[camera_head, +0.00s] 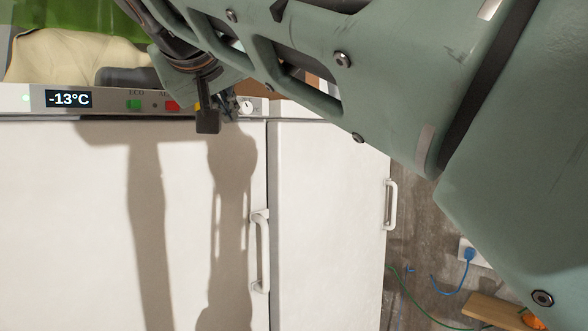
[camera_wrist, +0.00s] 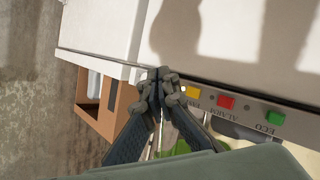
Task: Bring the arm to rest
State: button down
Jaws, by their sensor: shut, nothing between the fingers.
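My arm (camera_head: 300,70) reaches from the right side across the top of the head view. My gripper (camera_head: 229,106) is at its end, partly hidden by the arm, in front of the upper edge of a white freezer (camera_head: 190,220). In the wrist view my gripper (camera_wrist: 160,76) shows its two dark fingers with the tips together and nothing between them. The tips appear near the freezer's control strip, but I cannot tell whether they touch it.
The control strip holds a -13°C display (camera_head: 69,99), a green button (camera_head: 134,105) and a red button (camera_wrist: 226,102). The doors carry white handles (camera_head: 262,252). A cardboard box (camera_wrist: 108,110) is beside the gripper.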

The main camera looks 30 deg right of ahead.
jog(key=s+f+g+y+p, duration=0.2)
jog(key=s+f, duration=0.4)
jog(key=f, duration=0.6)
jog(key=s+a+f+g+y+p, duration=0.1)
jog(key=s+f, duration=0.5)
jog(key=f, duration=0.7)
jog(key=s+f+g+y+p, duration=0.2)
jog(key=s+f, duration=0.5)
jog(key=f, duration=0.5)
jog(key=shift+a+f+m+g+y+p, duration=0.3)
jog(key=shift+f+g+y, duration=0.15)
jog(key=shift+g, duration=0.65)
jog(key=shift+r, duration=0.1)
